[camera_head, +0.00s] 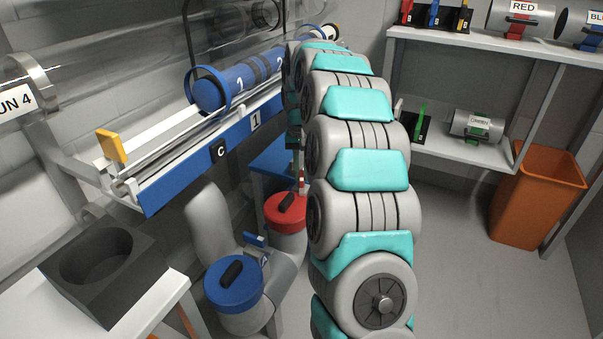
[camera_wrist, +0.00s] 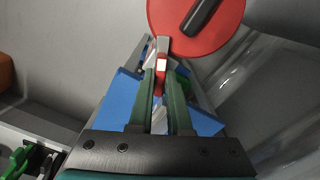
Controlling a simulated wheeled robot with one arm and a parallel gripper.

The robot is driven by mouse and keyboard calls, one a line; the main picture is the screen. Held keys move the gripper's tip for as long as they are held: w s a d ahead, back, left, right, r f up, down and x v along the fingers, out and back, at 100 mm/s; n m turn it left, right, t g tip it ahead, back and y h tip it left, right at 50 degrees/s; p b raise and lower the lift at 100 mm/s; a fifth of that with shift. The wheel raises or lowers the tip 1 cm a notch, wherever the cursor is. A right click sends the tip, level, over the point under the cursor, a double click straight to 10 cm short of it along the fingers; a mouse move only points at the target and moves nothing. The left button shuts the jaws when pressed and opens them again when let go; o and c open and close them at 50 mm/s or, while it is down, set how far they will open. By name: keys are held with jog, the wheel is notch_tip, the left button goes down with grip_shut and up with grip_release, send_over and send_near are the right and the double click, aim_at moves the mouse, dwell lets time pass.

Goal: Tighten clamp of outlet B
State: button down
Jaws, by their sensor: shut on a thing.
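A pipe with a red cap (camera_head: 285,210) and one with a blue cap (camera_head: 233,285) stand low in the middle of the head view. The red cap also shows at the top of the wrist view (camera_wrist: 197,22). I cannot read which outlet is B. My gripper (camera_wrist: 161,78) points toward the red-capped pipe. Its green fingers are shut on a narrow red and white lever (camera_wrist: 163,47), which appears to be a clamp handle just below the red cap. The clamp band is not clear. In the head view my arm hides most of the gripper.
A blue rail with a blue tube (camera_head: 210,92) runs at the upper left. A dark block with a round hole (camera_head: 128,276) sits on a white table. Shelves with coloured clamps (camera_head: 463,18) and an orange bin (camera_head: 536,197) stand at the right. The right floor is clear.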

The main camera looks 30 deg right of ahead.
aim_at(301, 175)
jog(key=m, duration=0.5)
jog(key=shift+w+r, duration=0.1)
dwell(0.5)
jog(key=c, duration=0.9)
grip_release()
jog(key=shift+o, duration=0.2)
jog(key=shift+r, duration=3.85)
